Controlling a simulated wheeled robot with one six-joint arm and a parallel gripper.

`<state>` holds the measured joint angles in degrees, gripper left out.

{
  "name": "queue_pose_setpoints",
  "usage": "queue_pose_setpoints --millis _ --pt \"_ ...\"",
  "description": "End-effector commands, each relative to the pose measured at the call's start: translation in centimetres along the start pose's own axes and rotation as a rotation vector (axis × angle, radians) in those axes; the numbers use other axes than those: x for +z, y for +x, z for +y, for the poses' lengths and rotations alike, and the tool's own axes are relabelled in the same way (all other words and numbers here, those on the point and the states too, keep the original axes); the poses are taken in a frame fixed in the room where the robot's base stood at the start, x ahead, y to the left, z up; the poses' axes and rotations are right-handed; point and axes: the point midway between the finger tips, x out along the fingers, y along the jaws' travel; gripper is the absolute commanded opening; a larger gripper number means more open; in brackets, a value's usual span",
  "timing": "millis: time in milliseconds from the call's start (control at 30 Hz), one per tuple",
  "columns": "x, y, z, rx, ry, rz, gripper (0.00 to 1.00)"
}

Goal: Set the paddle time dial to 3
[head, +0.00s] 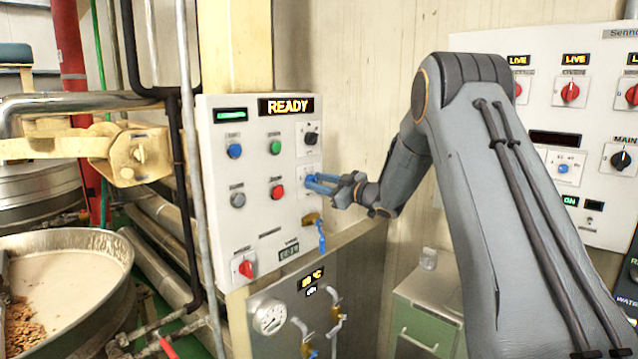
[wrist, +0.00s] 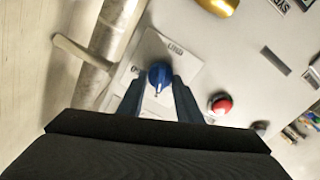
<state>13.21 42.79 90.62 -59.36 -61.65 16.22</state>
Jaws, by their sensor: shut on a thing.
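A blue dial (wrist: 159,74) with a white pointer mark sits on a pale plate (wrist: 152,48) in the wrist view. The plate's printed labels are too small to read, so I cannot tell its name or the number it points at. My gripper (head: 318,184) reaches the right edge of the white control panel (head: 262,222) in the head view and largely hides this dial there. In the wrist view the fingers of my gripper (wrist: 158,88) stand on either side of the dial, shut on it.
The panel carries a black knob (head: 311,138), a red button (head: 277,191), a blue button (head: 235,151), a red switch (head: 247,268) and a lit READY display (head: 286,106). A brass fitting (head: 311,219) is just below my gripper. Pipes and a kettle (head: 75,270) stand left.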

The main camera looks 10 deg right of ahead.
Motion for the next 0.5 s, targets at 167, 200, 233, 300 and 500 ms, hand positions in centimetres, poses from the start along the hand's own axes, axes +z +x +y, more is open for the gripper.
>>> queue_pose_setpoints --millis 167,200,233,300,500 --pt "-0.06 -0.03 0.14 0.002 0.0 0.001 0.09" --pt "-0.06 -0.03 0.14 0.002 0.0 0.001 0.09" --pt "-0.06 -0.04 0.15 0.003 0.0 0.001 0.09" --pt "-0.06 -0.04 0.15 0.003 0.0 0.001 0.09" --pt "-0.07 0.0 0.08 0.001 -0.001 0.001 0.49"
